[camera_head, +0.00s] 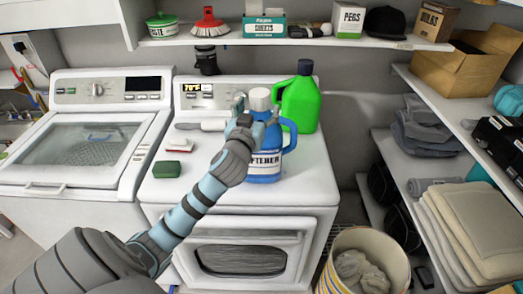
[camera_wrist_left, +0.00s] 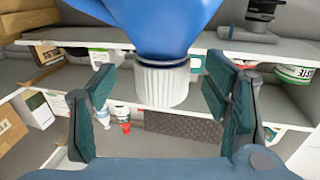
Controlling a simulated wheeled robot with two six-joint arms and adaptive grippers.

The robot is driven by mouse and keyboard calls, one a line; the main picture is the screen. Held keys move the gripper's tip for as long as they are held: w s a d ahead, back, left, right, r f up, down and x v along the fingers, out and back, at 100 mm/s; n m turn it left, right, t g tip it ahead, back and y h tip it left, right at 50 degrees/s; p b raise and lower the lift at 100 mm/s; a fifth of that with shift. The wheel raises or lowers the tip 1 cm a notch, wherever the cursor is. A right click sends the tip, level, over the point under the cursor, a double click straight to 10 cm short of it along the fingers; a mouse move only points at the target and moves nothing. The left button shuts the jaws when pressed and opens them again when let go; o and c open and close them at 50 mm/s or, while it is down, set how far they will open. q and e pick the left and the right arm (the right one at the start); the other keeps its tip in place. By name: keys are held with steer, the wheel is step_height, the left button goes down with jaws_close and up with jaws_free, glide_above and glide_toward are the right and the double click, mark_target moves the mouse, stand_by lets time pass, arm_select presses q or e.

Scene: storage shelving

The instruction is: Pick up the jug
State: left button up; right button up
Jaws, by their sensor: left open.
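A blue jug (camera_head: 264,168) with a white cap (camera_head: 260,98) and a dark-lettered label stands upright on the right white appliance. A green jug (camera_head: 301,106) with a dark cap stands just behind it to the right. My left gripper (camera_head: 243,117) is at the upper front-left of the blue jug, and the arm hides part of it. In the left wrist view, the gripper (camera_wrist_left: 160,90) is open, with its fingers on either side of the ribbed white cap (camera_wrist_left: 163,84). Gaps show beside the cap. The blue body (camera_wrist_left: 165,22) fills the top of that view. My right gripper is not in view.
A green sponge (camera_head: 167,169) and a small red-and-white brush (camera_head: 178,146) lie left of the jugs. A shelf (camera_head: 330,42) with boxes runs above. Shelves with folded cloth (camera_head: 474,217) stand right. A laundry basket (camera_head: 362,262) stands in front at right.

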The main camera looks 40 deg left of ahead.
arm_select(q)
steer(key=x, duration=0.4)
steer(key=shift+f+p, duration=0.1)
steer(key=shift+p, duration=0.2)
steer(key=shift+s, duration=0.15)
jaws_close()
